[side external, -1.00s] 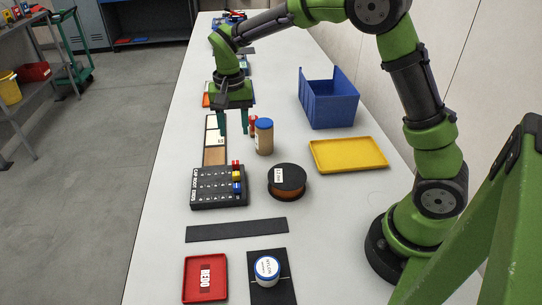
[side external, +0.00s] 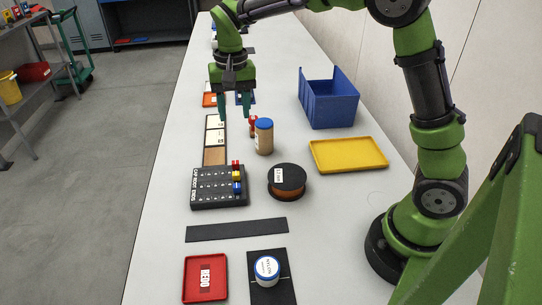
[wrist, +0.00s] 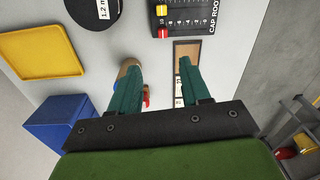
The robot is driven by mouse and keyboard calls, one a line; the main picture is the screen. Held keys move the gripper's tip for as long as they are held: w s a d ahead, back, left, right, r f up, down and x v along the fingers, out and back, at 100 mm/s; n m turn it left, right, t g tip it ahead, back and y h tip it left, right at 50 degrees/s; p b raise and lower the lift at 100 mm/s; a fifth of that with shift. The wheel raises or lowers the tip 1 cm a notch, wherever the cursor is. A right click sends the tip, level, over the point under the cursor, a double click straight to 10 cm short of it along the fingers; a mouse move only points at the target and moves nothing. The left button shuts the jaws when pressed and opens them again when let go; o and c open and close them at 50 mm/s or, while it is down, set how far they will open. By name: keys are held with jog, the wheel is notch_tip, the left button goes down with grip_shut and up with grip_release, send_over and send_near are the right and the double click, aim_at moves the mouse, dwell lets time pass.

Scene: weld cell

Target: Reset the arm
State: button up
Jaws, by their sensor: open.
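My gripper (side external: 234,112) is open and empty, with both green fingers pointing down above the table. The jar (wrist: 128,66) is partly hidden behind one finger there.
A blue bin (side external: 329,104) and a yellow tray (side external: 348,155) stand to the right. A black rack (side external: 212,198), a spool (side external: 287,181), a dark strip (side external: 236,230), a red tray (side external: 205,295) and a white-lidded tub (side external: 267,268) lie nearer the camera.

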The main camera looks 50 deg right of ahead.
jog(key=s+r+n+t+y, duration=0.1)
jog(key=s+r+t, duration=0.2)
jog(key=s, duration=0.7)
jog(key=s+r+n+t, duration=0.2)
jog(key=s+r+t, duration=0.1)
jog(key=s, duration=0.8)
jog(key=shift+n+t+y, duration=0.3)
jog(key=shift+t+y, duration=0.1)
jog(key=shift+t, duration=0.1)
